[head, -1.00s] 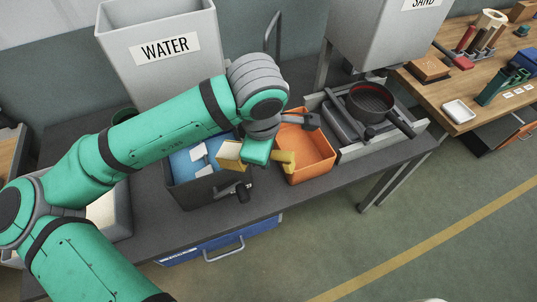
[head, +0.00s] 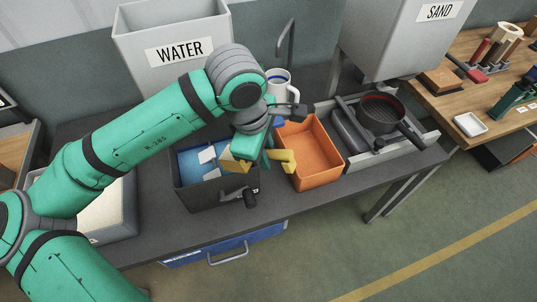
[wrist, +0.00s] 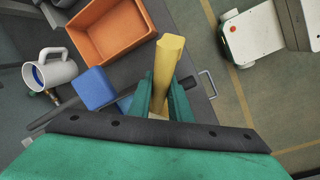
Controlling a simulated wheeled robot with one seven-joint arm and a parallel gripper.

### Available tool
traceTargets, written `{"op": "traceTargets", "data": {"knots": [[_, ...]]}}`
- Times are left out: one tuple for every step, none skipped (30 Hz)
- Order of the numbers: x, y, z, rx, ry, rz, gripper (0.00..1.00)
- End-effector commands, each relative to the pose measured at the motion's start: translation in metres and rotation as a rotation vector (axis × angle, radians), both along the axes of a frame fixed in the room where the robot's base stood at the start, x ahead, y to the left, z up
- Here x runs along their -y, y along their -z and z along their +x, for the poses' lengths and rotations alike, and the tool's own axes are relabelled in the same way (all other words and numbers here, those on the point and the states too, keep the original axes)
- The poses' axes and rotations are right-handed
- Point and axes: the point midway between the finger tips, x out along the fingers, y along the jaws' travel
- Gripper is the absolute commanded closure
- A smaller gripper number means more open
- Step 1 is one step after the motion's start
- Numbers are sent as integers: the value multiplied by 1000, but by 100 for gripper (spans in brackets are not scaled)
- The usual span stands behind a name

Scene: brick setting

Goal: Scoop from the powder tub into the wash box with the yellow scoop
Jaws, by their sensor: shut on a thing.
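My gripper (head: 262,157) is shut on the yellow scoop (head: 284,161), whose handle points right in the head view. The handle also shows between the fingers in the wrist view (wrist: 168,62). The scoop's bowl (head: 231,164) is over the right part of the wash box (head: 212,195), a dark box with a blue inside; the bowl looks tilted. I cannot tell whether powder is in it. White flat pieces show inside the box. The powder tub (head: 120,228), grey with pale powder, stands at the left, partly hidden by my arm.
An orange bin (head: 318,165) stands right of the wash box. A white mug (head: 281,82) is behind, and a blue block (wrist: 95,88) lies near it. A black pan (head: 381,113) sits further right. WATER (head: 165,25) and SAND (head: 400,35) hoppers stand behind.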

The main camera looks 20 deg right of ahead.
Motion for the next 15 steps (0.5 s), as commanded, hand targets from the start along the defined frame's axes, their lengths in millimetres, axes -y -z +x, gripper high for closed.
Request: {"op": "traceTargets", "data": {"knots": [[-1, -1, 1, -4, -2, -5, 100], [-2, -1, 2, -6, -1, -7, 100], [-3, -2, 2, -9, -1, -11, 100], [-3, -2, 3, -10, -2, -14, 100], [-3, -2, 3, -13, -2, -18, 100], [-4, -3, 4, -16, -2, -22, 100], [-4, -3, 4, -18, -2, -25, 100], [-5, -4, 4, -21, -1, -28, 100], [-6, -4, 5, -23, -2, -31, 100], [-6, -5, 5, -26, -1, -34, 100], [-7, -5, 6, -29, -1, -36, 100], [-7, -5, 7, -32, -1, -40, 100], [-8, -6, 7, -35, -2, -42, 100], [-9, -6, 8, -37, -3, -44, 100], [-9, -7, 8, -40, -3, -48, 100]]}}
